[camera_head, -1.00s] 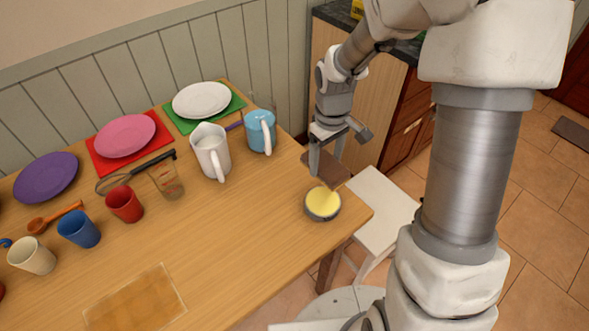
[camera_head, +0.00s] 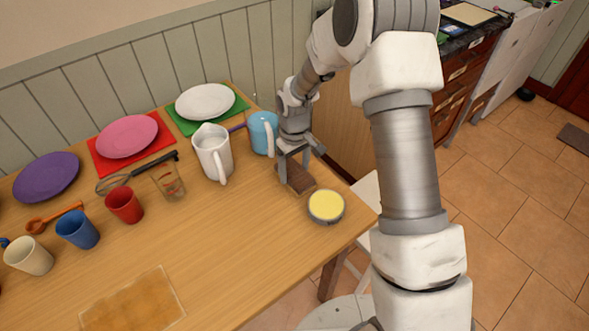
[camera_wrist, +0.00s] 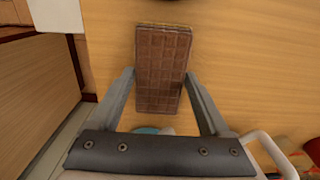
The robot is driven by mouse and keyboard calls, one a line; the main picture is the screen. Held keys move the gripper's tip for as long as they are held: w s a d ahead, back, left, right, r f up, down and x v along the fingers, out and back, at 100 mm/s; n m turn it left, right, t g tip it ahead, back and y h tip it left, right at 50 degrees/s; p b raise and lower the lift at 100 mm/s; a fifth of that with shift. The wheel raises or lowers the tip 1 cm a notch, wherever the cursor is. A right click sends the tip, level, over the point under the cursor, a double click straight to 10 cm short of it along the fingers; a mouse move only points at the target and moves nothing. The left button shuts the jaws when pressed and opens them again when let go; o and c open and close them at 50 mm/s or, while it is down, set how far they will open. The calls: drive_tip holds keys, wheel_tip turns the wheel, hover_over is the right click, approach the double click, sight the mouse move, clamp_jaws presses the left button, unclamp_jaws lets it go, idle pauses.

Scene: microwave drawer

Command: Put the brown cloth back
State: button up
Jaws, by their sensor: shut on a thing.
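The brown cloth (camera_head: 297,178) looks like a flat rectangular slab with a grid pattern. My gripper (camera_head: 302,164) is shut on it near the table's right edge, just behind a round grey bowl with a yellow top (camera_head: 326,206). In the wrist view the cloth (camera_wrist: 163,60) lies between the two fingers of my gripper (camera_wrist: 159,74) and reaches out past their tips. The cloth is at or very close to the table top; I cannot tell if it touches. My fingers hide part of it in the head view.
A light blue mug (camera_head: 262,132) stands close to the left of my gripper, with a white pitcher (camera_head: 213,152) beyond. Cups, a whisk and plates fill the table's left and back. A flat tan square (camera_head: 135,303) lies in front. The middle is clear.

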drive_tip(key=shift+f, duration=0.1)
drive_tip(key=shift+f, duration=0.15)
drive_tip(key=o, duration=1)
wheel_tip(320, 180, up, 13)
drive_tip(key=p, duration=0.2)
wheel_tip(320, 180, up, 8)
drive_tip(key=m+t, duration=0.1)
hover_over(295, 172)
drive_tip(key=s+d, duration=0.3)
drive_tip(key=s, duration=0.1)
drive_tip(key=s+d+r+m+t, duration=0.1)
drive_tip(key=s+d+r+m, duration=0.1)
drive_tip(key=s, duration=0.5)
drive_tip(key=s+d+r+m+t, duration=0.2)
drive_tip(key=s+r, duration=0.3)
drive_tip(key=s, duration=0.2)
drive_tip(key=s+d+r+m+t, duration=0.1)
drive_tip(key=s+d+r, duration=0.2)
drive_tip(key=s, duration=0.4)
drive_tip(key=shift+s+r+m+t, duration=0.2)
drive_tip(key=shift+r+m+t, duration=0.15)
drive_tip(key=shift+r, duration=0.25)
